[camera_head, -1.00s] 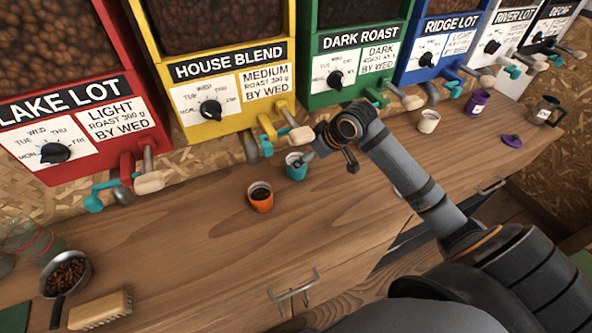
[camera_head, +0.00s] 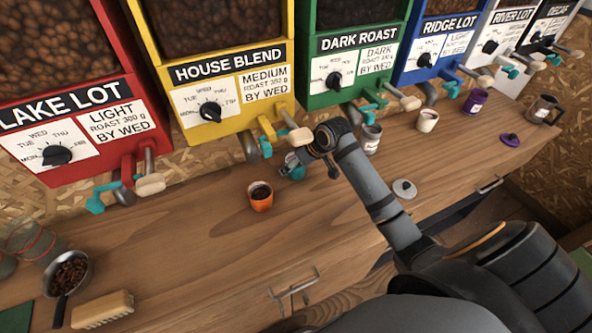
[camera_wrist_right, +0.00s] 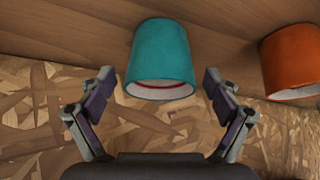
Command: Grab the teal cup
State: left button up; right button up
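The teal cup (camera_head: 297,174) stands on the wooden counter in front of the yellow House Blend dispenser, partly hidden by my right gripper (camera_head: 294,166). In the right wrist view the teal cup (camera_wrist_right: 162,52) shows its rim toward my right gripper (camera_wrist_right: 157,92). The fingers are spread, one on either side of the cup's rim end, with a visible gap on the left. The right finger is close to the cup; I cannot tell if it touches. My left gripper is not in view.
An orange cup (camera_head: 260,197) with dark contents stands just left of the teal cup; it also shows in the wrist view (camera_wrist_right: 292,62). A grey cup (camera_head: 370,139) and a grey-white lid (camera_head: 404,189) are to the right. Dispenser spouts and handles (camera_head: 296,135) overhang behind.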

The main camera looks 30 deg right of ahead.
jog(key=c, duration=1.2)
jog(key=shift+o, duration=0.2)
